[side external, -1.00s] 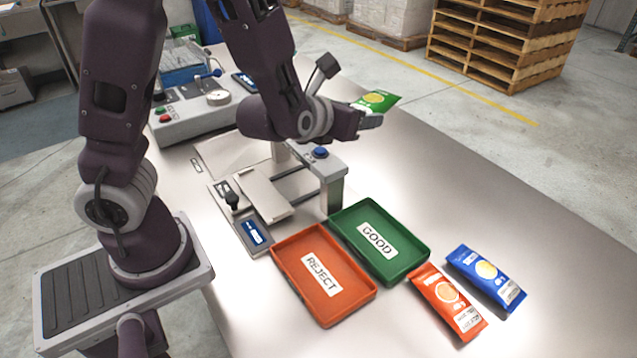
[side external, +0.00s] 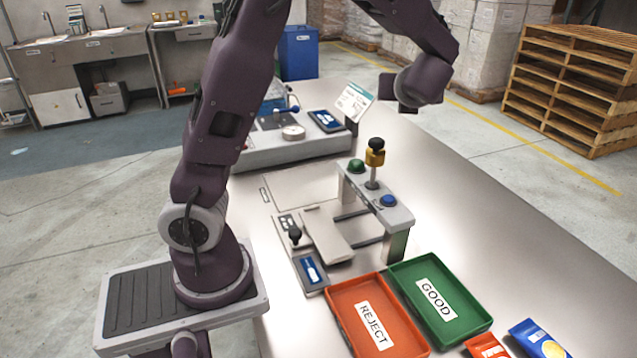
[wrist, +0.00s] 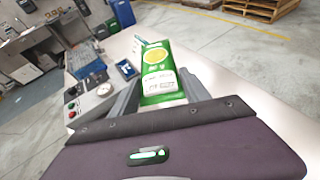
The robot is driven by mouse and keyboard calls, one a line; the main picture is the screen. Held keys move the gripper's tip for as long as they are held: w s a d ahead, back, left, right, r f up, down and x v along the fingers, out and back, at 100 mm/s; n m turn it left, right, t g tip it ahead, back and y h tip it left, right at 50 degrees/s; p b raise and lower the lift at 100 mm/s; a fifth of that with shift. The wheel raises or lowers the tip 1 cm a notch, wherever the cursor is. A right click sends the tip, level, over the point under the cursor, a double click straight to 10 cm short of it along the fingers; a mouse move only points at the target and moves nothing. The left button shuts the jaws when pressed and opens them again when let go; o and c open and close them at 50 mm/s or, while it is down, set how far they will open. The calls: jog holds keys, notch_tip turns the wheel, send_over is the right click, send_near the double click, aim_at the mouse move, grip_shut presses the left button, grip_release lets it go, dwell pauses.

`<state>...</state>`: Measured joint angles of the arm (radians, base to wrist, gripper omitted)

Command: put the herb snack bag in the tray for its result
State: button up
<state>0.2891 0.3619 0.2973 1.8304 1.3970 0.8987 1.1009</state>
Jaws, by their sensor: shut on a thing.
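The herb snack bag (wrist: 158,75) is green with a yellow round picture. In the wrist view it is upright between the two grey fingers of my gripper (wrist: 158,96), which is shut on it. The green tray (side external: 474,322) marked GOOD and the orange tray (side external: 398,340) marked REJECT lie side by side at the lower right, both empty. The weigher (side external: 330,232) with its flat plate and blue display stands behind them.
A blue bag (side external: 540,340) and an orange bag (side external: 487,346) lie right of the trays, partly cut off. A post with a gold and black knob (side external: 375,158) rises from the bridge.

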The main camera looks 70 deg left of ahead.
jog(key=a+f+n+g, duration=0.3)
jog(key=a+n+g, duration=0.7)
jog(key=a+g, duration=0.3)
jog(key=shift+t+y, duration=0.3)
jog(key=shift+t, duration=0.4)
jog(key=f, duration=2.6)
jog(key=shift+s+a, duration=0.2)
jog(key=shift+a, duration=0.15)
jog(key=shift+f, duration=0.3)
jog(key=o, duration=1.5)
jog(key=shift+w+r, duration=0.1)
jog(key=shift+r, duration=0.2)
jog(key=shift+o, duration=0.4)
jog(key=v, duration=1.2)
